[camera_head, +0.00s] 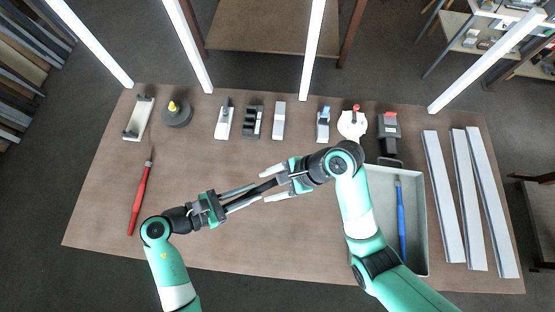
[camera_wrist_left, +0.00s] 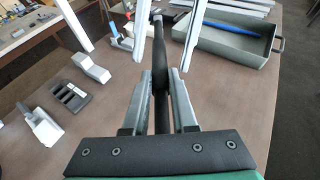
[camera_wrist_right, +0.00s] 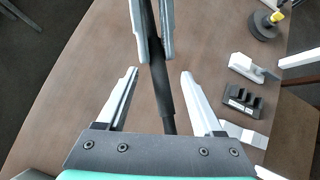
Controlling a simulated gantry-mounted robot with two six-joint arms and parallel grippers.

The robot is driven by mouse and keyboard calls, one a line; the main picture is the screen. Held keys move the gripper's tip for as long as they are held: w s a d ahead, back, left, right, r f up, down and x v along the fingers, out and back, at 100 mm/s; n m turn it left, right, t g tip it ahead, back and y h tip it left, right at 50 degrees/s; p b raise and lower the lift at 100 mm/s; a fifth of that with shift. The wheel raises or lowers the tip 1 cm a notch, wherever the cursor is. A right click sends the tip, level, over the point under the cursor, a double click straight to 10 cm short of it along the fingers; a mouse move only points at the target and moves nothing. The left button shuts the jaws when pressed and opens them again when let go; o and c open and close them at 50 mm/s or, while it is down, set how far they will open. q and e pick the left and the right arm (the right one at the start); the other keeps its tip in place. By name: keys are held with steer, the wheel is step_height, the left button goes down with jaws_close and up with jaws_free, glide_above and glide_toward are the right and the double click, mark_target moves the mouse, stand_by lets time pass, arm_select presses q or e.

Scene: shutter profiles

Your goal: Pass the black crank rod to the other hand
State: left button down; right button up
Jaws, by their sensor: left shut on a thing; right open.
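The black crank rod (camera_head: 265,187) is held above the middle of the table, between my two grippers. My left gripper (camera_head: 254,193) is shut on it; in the left wrist view the rod (camera_wrist_left: 159,85) runs away from me between the left fingers (camera_wrist_left: 160,78). My right gripper (camera_head: 267,186) faces the left one and is open. In the right wrist view the rod's free end (camera_wrist_right: 165,105) lies between the spread right fingers (camera_wrist_right: 160,75), with a gap on both sides. Part of the rod is hidden by the left fingers.
A grey tray (camera_head: 420,262) with a blue screwdriver (camera_head: 401,220) stands to the right, beside long pale profiles (camera_head: 445,200). A red screwdriver (camera_head: 140,195) lies at the left. Several small parts and fixtures line the back edge. The front middle is clear.

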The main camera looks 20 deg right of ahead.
steer(key=shift+f, duration=0.1)
steer(key=shift+c, duration=0.2)
jaws_close()
arm_select(q)
steer(key=c, duration=0.6)
jaws_free()
steer(key=shift+c, duration=0.2)
steer(key=shift+a, duration=0.1)
